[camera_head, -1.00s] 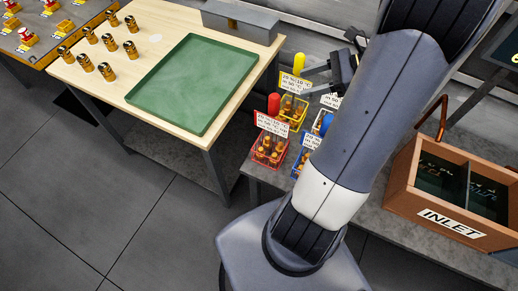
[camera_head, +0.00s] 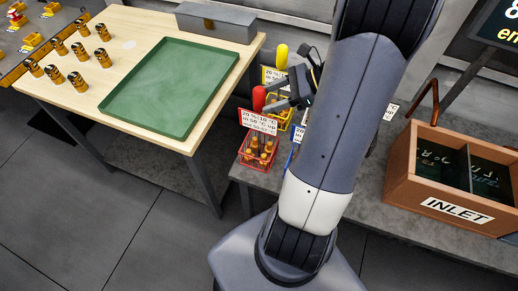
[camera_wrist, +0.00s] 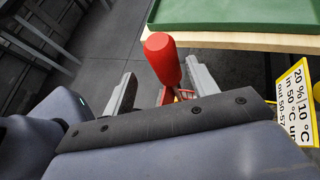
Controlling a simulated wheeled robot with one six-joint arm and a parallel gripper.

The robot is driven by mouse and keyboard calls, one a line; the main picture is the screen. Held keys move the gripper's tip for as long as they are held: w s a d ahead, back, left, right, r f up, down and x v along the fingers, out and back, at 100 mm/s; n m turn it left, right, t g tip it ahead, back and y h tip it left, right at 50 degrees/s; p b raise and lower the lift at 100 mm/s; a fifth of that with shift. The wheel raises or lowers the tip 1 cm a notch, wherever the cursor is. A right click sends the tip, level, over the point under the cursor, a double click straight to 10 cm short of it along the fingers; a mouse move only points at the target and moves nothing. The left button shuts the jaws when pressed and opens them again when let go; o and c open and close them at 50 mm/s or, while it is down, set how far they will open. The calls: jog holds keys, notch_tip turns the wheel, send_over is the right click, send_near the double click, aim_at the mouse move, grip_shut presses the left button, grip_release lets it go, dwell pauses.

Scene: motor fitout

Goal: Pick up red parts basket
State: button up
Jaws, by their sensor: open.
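The red parts basket (camera_head: 258,152) stands on the low grey bench in the head view. It holds several brass-coloured parts and has a white label card and an upright red handle (camera_head: 259,99). My gripper (camera_head: 272,95) is open beside the handle, above the basket. In the wrist view the red handle (camera_wrist: 162,58) stands between my two open fingers, with gaps showing on both sides. Only a small part of the red basket (camera_wrist: 178,95) shows below the handle there; the gripper body hides the rest.
A yellow basket (camera_head: 284,118) with a yellow handle stands just behind, and a blue basket is mostly hidden by my arm. The wooden table with a green tray (camera_head: 172,86) is to the left. A brown INLET crate (camera_head: 456,211) stands on the right.

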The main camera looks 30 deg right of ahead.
jog(key=x, duration=0.5)
jog(key=shift+w+a+f, duration=0.15)
jog(key=shift+w, duration=0.35)
grip_shut()
dwell(1.0)
